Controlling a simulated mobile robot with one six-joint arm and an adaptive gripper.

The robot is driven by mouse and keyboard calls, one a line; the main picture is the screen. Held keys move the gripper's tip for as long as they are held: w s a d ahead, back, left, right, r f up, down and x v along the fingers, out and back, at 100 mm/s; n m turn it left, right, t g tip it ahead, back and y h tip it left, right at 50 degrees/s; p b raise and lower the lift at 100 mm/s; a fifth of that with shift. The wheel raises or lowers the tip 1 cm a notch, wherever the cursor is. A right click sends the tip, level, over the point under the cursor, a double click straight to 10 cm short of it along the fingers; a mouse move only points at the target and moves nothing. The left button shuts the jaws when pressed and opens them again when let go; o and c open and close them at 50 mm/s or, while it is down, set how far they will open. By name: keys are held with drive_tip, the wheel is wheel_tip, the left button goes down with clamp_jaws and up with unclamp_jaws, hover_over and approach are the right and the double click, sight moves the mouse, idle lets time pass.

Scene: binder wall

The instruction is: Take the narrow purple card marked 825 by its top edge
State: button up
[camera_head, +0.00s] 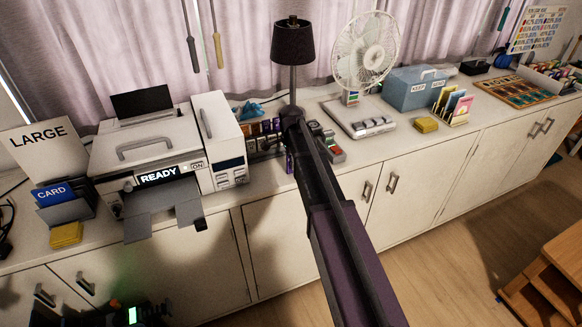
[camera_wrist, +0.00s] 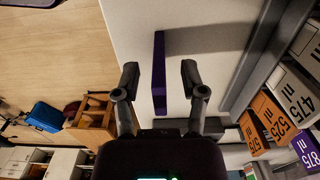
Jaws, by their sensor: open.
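A narrow purple card (camera_wrist: 159,75) shows as a thin strip over the white counter in the wrist view, with its shadow to the right. Its face and number cannot be read. My gripper (camera_wrist: 159,71) is open, one finger left and one right of the strip, with gaps on both sides. Whether the fingertips are level with its top edge I cannot tell. In the head view a small purple patch (camera_head: 290,163) beside my arm is probably this card. My arm hides most of that spot and my gripper there.
Right in the wrist view, a dark rail borders a row of marked pieces: white 475 (camera_wrist: 293,92), orange 525 (camera_wrist: 273,118) and purple 875 (camera_wrist: 306,150). In the head view a printer (camera_head: 160,150) stands left, with a lamp (camera_head: 293,45) and fan (camera_head: 366,52) behind.

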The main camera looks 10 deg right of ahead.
idle(0.4)
clamp_jaws()
drive_tip(key=shift+r, duration=0.2)
wheel_tip(320, 180, up, 3)
drive_tip(key=p, duration=0.3)
drive_tip(key=s+r+p, duration=0.1)
drive_tip(key=s+p, duration=0.1)
drive_tip(key=s, duration=1.4)
drive_tip(key=shift+r, duration=0.3)
drive_tip(key=shift+f, duration=0.1)
